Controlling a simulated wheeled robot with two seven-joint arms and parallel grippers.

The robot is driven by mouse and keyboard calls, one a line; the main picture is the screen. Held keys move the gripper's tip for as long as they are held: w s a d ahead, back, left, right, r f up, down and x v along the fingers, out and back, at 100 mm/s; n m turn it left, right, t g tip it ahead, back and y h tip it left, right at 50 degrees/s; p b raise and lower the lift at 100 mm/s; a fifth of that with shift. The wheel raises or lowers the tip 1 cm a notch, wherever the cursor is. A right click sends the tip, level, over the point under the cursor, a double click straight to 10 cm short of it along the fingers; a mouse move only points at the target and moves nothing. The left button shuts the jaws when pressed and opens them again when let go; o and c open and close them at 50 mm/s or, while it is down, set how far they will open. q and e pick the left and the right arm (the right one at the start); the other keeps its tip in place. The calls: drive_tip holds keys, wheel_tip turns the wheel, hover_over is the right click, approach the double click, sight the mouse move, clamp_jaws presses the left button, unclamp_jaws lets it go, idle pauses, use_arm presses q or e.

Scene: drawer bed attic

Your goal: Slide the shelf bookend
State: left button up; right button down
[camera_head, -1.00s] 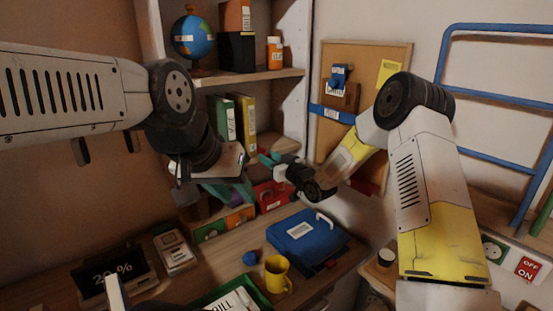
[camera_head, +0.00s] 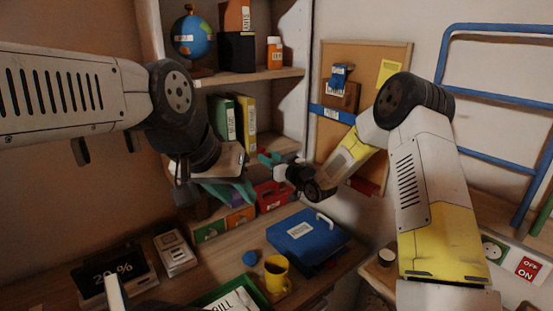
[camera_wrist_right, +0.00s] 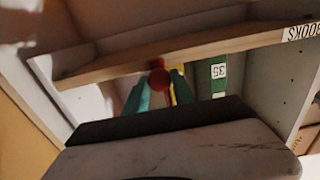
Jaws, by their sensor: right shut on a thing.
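The bookend shows in the right wrist view as a red piece with a round red knob (camera_wrist_right: 158,78), between the teal fingertips of my right gripper (camera_wrist_right: 160,92). The gripper is shut on it. In the head view my right gripper (camera_head: 268,159) reaches left to the front of the middle shelf, beside the upright books; the bookend is not clear there. My left gripper (camera_head: 232,188), with teal fingers, is lower, in front of the shelf unit. Its finger gap is not clear. A green book (camera_head: 222,118) and a yellow book (camera_head: 247,122) stand on the shelf.
A shelf board (camera_head: 255,77) with a globe (camera_head: 192,38) runs above the books. On the desk below are a blue case (camera_head: 325,243), a yellow mug (camera_head: 277,277) and a red box (camera_head: 272,195). A corkboard (camera_head: 362,60) hangs right of the shelf.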

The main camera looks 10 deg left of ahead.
drive_tip(key=w+d, duration=0.8)
drive_tip(key=shift+w+d, duration=0.25)
drive_tip(key=c, duration=1.1)
unclamp_jaws()
drive_tip(key=v, duration=0.7)
drive_tip(key=shift+s+d, duration=0.3)
drive_tip(key=shift+d, duration=0.05)
